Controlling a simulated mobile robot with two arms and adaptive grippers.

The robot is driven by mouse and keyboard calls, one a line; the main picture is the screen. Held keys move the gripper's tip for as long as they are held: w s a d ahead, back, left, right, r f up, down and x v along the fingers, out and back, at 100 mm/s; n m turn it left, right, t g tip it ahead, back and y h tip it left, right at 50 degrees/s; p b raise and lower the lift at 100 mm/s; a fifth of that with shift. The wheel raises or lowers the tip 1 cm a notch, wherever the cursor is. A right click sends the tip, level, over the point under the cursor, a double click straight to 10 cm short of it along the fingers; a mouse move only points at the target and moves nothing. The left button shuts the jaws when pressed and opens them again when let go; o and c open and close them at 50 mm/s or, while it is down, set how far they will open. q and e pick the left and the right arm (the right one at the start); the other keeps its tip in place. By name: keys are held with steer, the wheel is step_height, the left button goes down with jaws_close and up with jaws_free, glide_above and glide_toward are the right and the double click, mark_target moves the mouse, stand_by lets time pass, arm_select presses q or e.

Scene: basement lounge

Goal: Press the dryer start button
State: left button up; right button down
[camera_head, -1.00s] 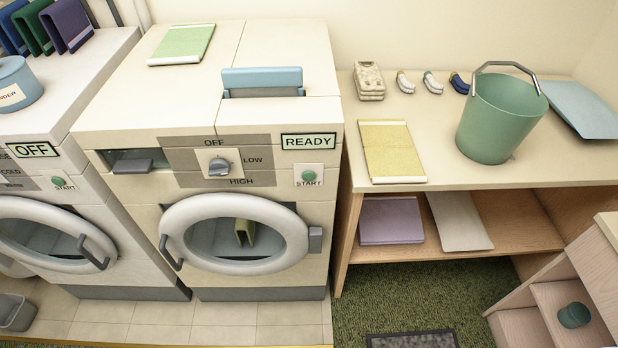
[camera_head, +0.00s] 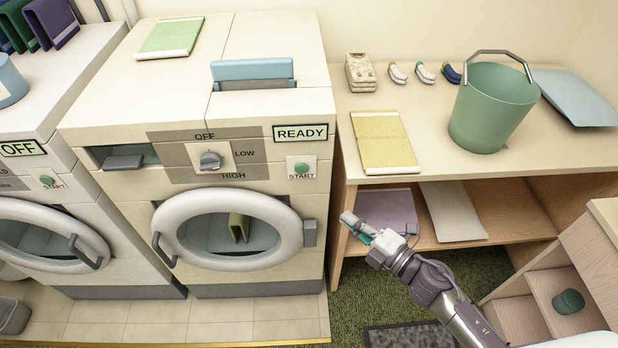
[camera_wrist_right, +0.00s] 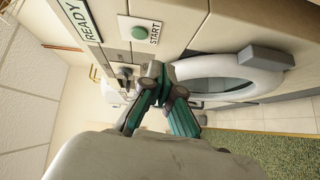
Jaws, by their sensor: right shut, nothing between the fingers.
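The dryer (camera_head: 270,210) stands in the middle of the head view, its display reading READY. Its round green start button (camera_head: 301,168) sits on a pale plate above the word START, right of the dial. In the right wrist view the start button (camera_wrist_right: 138,32) shows on the dryer front, near the top. My right gripper (camera_head: 350,222) is shut and empty, in front of the shelf unit, below and right of the button and apart from it. In the right wrist view its fingertips (camera_wrist_right: 154,72) are together below the button. My left gripper is not in view.
A second machine (camera_head: 60,200) at left reads OFF and has its own start button. The dryer's round door (camera_head: 228,259) is closed, with a handle on its left. A bench (camera_head: 385,100) at right holds a green bucket (camera_head: 492,108).

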steer(key=r, duration=0.1)
steer(key=a+r+n+y, duration=0.1)
steer(key=s+r+n, duration=0.1)
steer(key=shift+a+r+g, duration=0.3)
steer(key=shift+a, duration=0.1)
steer(key=p, duration=0.2)
glide_toward(297, 170)
steer(key=a, duration=0.4)
steer(key=w, duration=0.4)
steer(key=shift+w+f+p, duration=0.15)
steer(key=shift+w+p, duration=0.2)
steer(key=shift+p, duration=0.05)
